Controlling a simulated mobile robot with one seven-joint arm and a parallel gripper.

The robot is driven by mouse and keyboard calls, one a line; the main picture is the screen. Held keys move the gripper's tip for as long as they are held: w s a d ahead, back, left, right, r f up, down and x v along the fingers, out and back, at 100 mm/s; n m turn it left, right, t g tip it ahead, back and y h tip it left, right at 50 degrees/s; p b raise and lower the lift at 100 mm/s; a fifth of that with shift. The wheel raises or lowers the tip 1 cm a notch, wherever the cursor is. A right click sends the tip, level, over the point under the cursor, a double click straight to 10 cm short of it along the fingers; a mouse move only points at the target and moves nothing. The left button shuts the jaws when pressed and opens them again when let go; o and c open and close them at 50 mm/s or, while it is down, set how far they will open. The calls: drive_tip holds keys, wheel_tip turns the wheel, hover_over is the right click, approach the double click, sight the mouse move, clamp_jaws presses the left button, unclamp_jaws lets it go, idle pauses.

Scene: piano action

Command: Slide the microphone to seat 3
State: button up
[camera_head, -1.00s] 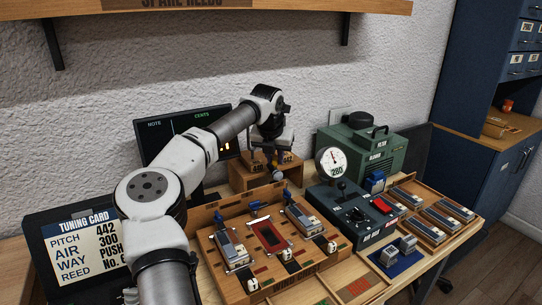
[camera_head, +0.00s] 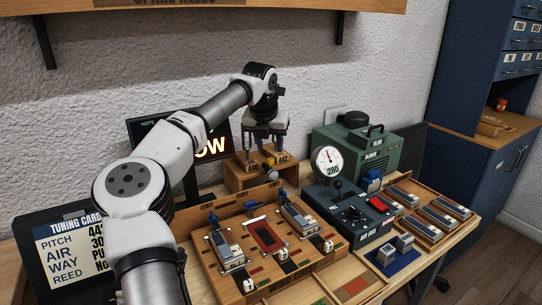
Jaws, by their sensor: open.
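A small rounded grey head (camera_head: 272,175), which looks like the microphone, stands just in front of the wooden block (camera_head: 238,180) marked 440 and 442. Its stem and lower part are hard to make out. My gripper (camera_head: 268,147) is open above that block, fingers pointing down. It is behind and above the grey head, and I see nothing between its fingers. The wooden wind chest (camera_head: 215,266) lies in front, with metal reed units, blue levers and a red-framed slot (camera_head: 266,236). I cannot read any seat numbers.
A grey control box (camera_head: 335,213) with a gauge (camera_head: 327,160) reading 280 stands right of the chest. A green blower (camera_head: 358,146) is behind it. A reed tray (camera_head: 440,236) is at far right. The tuning card (camera_head: 72,245) is at left.

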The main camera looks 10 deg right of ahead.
drive_tip(key=v, duration=0.8)
drive_tip(key=shift+r+b, duration=0.25)
drive_tip(key=shift+b, duration=0.2)
drive_tip(key=shift+s, duration=0.15)
